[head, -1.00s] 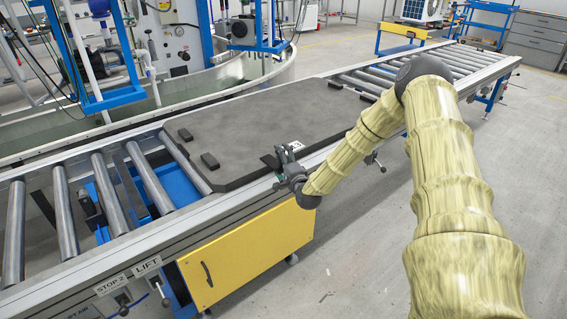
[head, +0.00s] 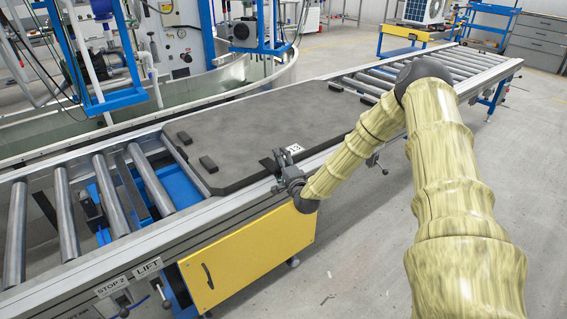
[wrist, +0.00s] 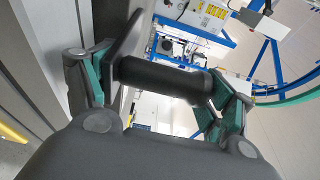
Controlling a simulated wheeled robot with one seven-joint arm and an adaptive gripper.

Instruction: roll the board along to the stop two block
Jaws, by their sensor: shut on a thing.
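The board (head: 265,135) is a large dark grey slab lying flat on the roller conveyor, with small black blocks on top and a white number tag near its front edge. My gripper (head: 287,179) is at that front edge, beside the tag. In the wrist view my gripper (wrist: 162,85) has its teal-lined fingers on either side of a black round handle (wrist: 160,78) and is shut on it. The stop two block seems to be the dark upright piece (head: 88,206) between the bare rollers, left of and apart from the board. A STOP 2 label (head: 111,287) marks the front rail.
Bare rollers (head: 65,213) lie left of the board, with blue parts beneath. More free rollers (head: 440,66) run to the back right. A yellow cabinet panel (head: 247,255) hangs under the front rail, with a LIFT label (head: 148,268) nearby. Pump stands and a tank are behind.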

